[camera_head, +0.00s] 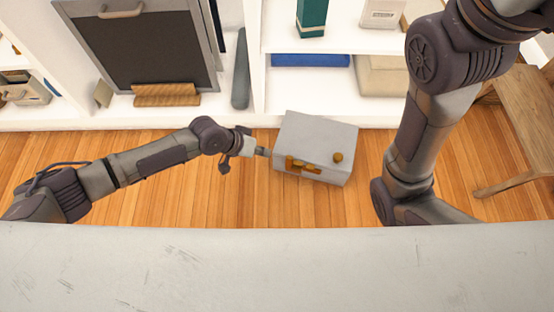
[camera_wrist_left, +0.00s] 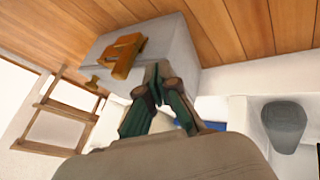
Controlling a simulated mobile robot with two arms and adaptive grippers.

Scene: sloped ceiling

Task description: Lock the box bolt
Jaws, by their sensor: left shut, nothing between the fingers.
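A light grey box (camera_head: 316,142) stands on the wooden floor in the middle of the head view. A brass bolt (camera_head: 303,167) is on its front face, towards the left, and a round brass knob (camera_head: 338,157) is to the right of it. My left gripper (camera_head: 266,152) is shut and empty at the left side of the box, close to the bolt's end; I cannot tell if it touches. In the left wrist view the grey box (camera_wrist_left: 165,45) and the brass bolt (camera_wrist_left: 124,55) show just beyond the left fingertips (camera_wrist_left: 157,68). My right gripper is out of view; only my right arm shows.
White shelves (camera_head: 258,62) stand behind the box, holding a green container (camera_head: 312,18) and a blue item (camera_head: 310,60). A wooden stool (camera_head: 520,150) is at the right. A grey surface (camera_head: 280,265) spans the front. Bare floor (camera_head: 240,195) lies left of the box.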

